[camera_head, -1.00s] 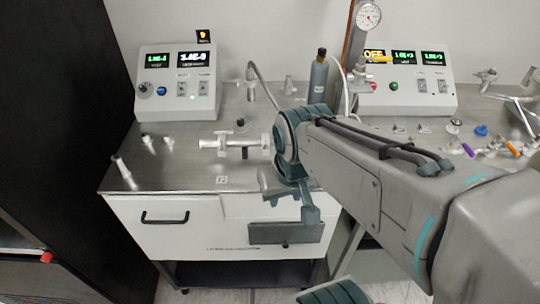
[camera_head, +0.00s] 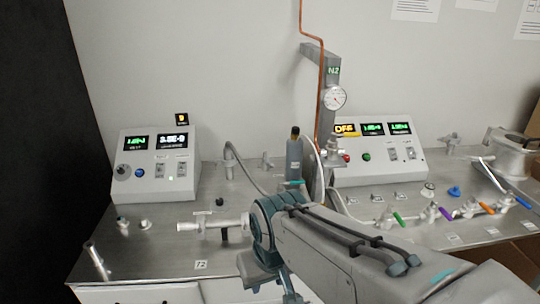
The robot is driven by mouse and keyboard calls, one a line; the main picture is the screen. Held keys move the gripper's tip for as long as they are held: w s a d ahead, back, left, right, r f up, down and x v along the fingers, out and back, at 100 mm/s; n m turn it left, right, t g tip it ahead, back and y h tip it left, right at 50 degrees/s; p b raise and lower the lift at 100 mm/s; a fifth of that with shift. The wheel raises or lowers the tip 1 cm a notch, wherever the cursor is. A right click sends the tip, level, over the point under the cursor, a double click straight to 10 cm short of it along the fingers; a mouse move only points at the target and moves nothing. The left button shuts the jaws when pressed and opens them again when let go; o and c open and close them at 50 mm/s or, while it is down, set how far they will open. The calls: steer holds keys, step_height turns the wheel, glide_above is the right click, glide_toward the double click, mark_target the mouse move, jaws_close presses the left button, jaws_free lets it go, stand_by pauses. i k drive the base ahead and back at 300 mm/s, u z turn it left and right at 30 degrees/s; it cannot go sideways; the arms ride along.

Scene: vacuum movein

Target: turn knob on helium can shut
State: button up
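The helium can appears to be the slim grey bottle (camera_head: 294,160) standing upright on the metal bench, behind my arm. Its narrow top is dark with a small orange-yellow part, which looks like the knob (camera_head: 295,133); its turn position is too small to read. The lower end of the can is partly hidden by my arm. My arm reaches in from the lower right, and its teal end is in front of and below the can. My gripper (camera_head: 262,277) is low near the bench's front edge, apart from the can; its fingers cannot be made out.
A left control box (camera_head: 156,165) and a right control box (camera_head: 377,150) stand at the back. A copper pipe and gauge (camera_head: 334,98) rise just right of the can. Metal fittings (camera_head: 205,225) lie left of my arm, and several coloured-handled valves (camera_head: 442,213) lie right.

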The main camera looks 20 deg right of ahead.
mark_target(295, 129)
steer(key=z, duration=1.15)
steer(key=k, duration=0.7)
steer(key=u, duration=0.6)
steer(key=i, duration=0.95)
